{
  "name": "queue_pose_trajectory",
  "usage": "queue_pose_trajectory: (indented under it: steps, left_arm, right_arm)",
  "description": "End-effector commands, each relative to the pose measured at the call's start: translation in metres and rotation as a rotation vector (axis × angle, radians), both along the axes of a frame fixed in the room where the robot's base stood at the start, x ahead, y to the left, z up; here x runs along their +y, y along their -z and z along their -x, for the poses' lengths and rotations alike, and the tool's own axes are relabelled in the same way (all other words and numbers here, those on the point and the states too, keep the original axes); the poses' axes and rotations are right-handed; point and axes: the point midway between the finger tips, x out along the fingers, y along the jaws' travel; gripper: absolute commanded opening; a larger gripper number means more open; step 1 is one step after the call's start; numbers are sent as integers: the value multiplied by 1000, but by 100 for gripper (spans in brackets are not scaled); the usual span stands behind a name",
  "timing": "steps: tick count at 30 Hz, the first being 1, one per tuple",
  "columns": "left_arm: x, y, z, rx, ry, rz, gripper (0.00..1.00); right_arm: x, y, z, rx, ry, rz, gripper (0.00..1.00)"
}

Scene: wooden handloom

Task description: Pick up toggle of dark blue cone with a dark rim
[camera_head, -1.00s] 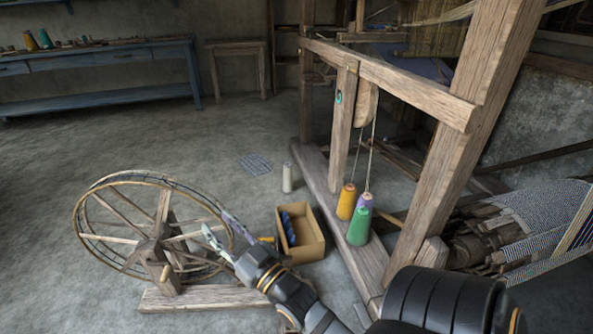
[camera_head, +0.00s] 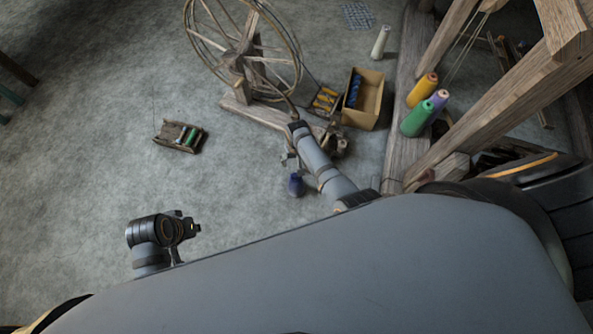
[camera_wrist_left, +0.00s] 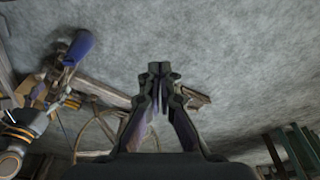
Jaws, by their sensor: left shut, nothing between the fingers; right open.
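The dark blue cone (camera_head: 296,184) is on the floor side of my right forearm, in the middle of the head view. In the left wrist view the dark blue cone (camera_wrist_left: 79,46) shows at upper left. My right gripper (camera_head: 289,160) is just above the cone in the head picture, small and partly hidden by my arm; it is open, and I cannot tell whether it touches the cone. My left gripper (camera_head: 194,229) is at lower left of the head view, well apart from the cone. In its wrist view the left gripper (camera_wrist_left: 160,70) is shut and empty.
A spinning wheel (camera_head: 240,65) and a cardboard box (camera_head: 373,104) stand beyond my right arm. Green (camera_head: 416,119), yellow and purple cones stand on the loom's beam at right. A small tray (camera_head: 165,142) of spools lies on the left floor. Floor around it is clear.

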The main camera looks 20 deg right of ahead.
Motion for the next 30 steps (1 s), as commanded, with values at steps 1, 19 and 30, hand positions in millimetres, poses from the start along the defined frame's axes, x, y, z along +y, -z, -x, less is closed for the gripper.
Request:
queue_pose_trajectory:
  steps: [1,19,30]
  left_arm:
    - [0,-1,6,28,0,-1,0]
    - [-22,69,-4,-239,-13,102,0]
    - [-21,53,-35,-381,-17,101,0]
  right_arm:
    - [3,-1,4,31,-2,2,70]
    - [4,56,9,53,-2,5,70]
    - [4,60,8,52,-3,4,70]
